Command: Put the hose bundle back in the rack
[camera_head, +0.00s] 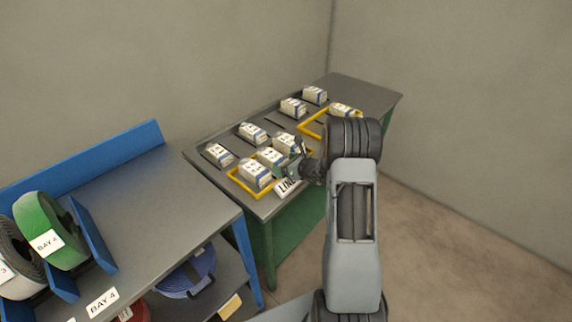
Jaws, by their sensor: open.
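A green hose bundle (50,232) with a white tag, which appears to read BAY 4, stands on edge in the rack (150,205) at the left. A grey hose bundle (14,262) with a tag ending in 3 stands beside it, cut off by the picture edge. A blue coil (188,274) lies on the shelf below, and part of a red coil (136,311) shows there. My gripper (291,164) is far from the bundles, over the second table, close to white boxes. It looks open and empty; my arm partly hides it.
The rack's top is bare right of the blue divider (92,235); a BAY 4 label (102,302) is on its front edge. Several white boxes (253,132) and yellow frames (262,193) occupy the green-sided table (358,90). Walls close off the back; floor (440,240) is clear at right.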

